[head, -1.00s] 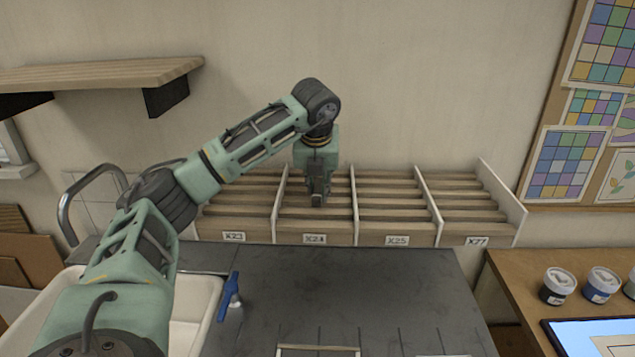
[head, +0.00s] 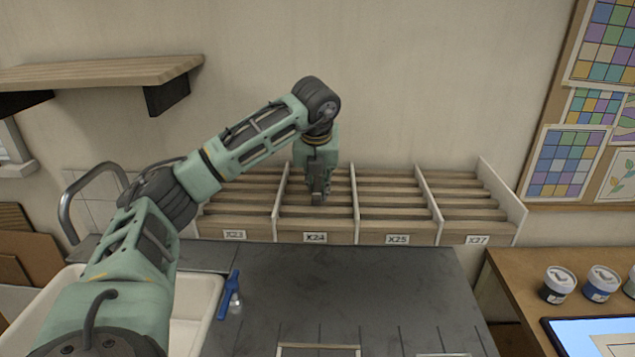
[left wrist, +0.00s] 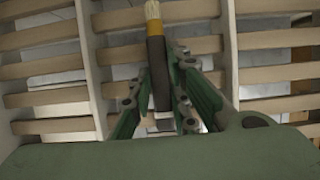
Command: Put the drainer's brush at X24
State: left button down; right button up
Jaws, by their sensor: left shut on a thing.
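My left gripper (head: 318,197) is over the X24 compartment of the slatted rack, above its label X24 (head: 315,238). In the left wrist view its fingers are shut on a brush (left wrist: 157,60) with a dark handle, a gold-yellow ferrule and pale bristles. The bristle end points to the top of that picture, over the pale wooden slats (left wrist: 185,45) between two white dividers. I cannot tell whether the brush touches the slats. In the head view the brush is barely distinguishable from the fingers. My right gripper is out of view.
Compartments X23 (head: 234,235), X25 (head: 397,240) and X27 (head: 479,240) flank X24, split by thin upright dividers. A white sink (head: 205,312) is at the left, with a blue tool (head: 229,290) at its edge. The dark counter (head: 350,285) is mostly clear.

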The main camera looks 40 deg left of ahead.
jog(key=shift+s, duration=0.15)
pick_arm(q)
jog(key=c, duration=1.6)
grip_release()
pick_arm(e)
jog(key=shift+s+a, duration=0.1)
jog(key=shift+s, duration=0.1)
pick_arm(q)
jog(key=shift+o, duration=0.3)
jog(key=o, duration=0.6)
jog(key=shift+r, duration=0.1)
jog(key=shift+r+p, duration=3.15)
jog(key=shift+r, duration=0.85)
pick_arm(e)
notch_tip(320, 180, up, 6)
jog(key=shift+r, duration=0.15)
pick_arm(q)
jog(key=shift+s+f, duration=0.1)
jog(key=shift+f, duration=0.05)
